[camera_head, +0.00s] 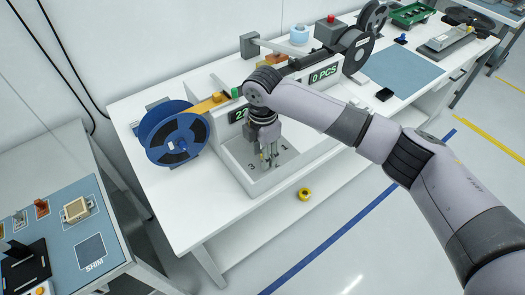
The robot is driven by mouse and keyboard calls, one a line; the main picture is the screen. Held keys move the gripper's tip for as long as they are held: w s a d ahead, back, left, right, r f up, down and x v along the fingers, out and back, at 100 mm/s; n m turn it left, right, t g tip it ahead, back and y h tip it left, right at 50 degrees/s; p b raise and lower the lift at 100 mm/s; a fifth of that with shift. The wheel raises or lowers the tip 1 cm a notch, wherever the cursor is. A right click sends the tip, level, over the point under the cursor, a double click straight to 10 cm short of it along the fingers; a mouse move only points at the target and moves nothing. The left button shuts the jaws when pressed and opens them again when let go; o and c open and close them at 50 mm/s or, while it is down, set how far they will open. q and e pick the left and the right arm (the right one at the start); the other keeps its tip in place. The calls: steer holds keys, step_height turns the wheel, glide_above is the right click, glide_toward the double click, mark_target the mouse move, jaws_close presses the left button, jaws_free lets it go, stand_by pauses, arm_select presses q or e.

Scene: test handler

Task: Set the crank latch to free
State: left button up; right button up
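A white test machine (222,150) stands on the white table, with a blue reel (178,140) at its left end. A yellow-orange bar (208,104) runs from the reel toward my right wrist, and a green piece (236,92) shows at its end. I cannot tell for sure which part is the crank latch; my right arm hides part of the machine. My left gripper is out of view.
A dark reel (357,52) and a "0 PCS" display (323,74) stand behind my arm. A blue mat (402,68) is at the back right. A side bench (62,225) stands at the lower left.

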steer(key=shift+f, duration=0.2)
steer(key=shift+c, duration=0.2)
jaws_close()
stand_by(0.6)
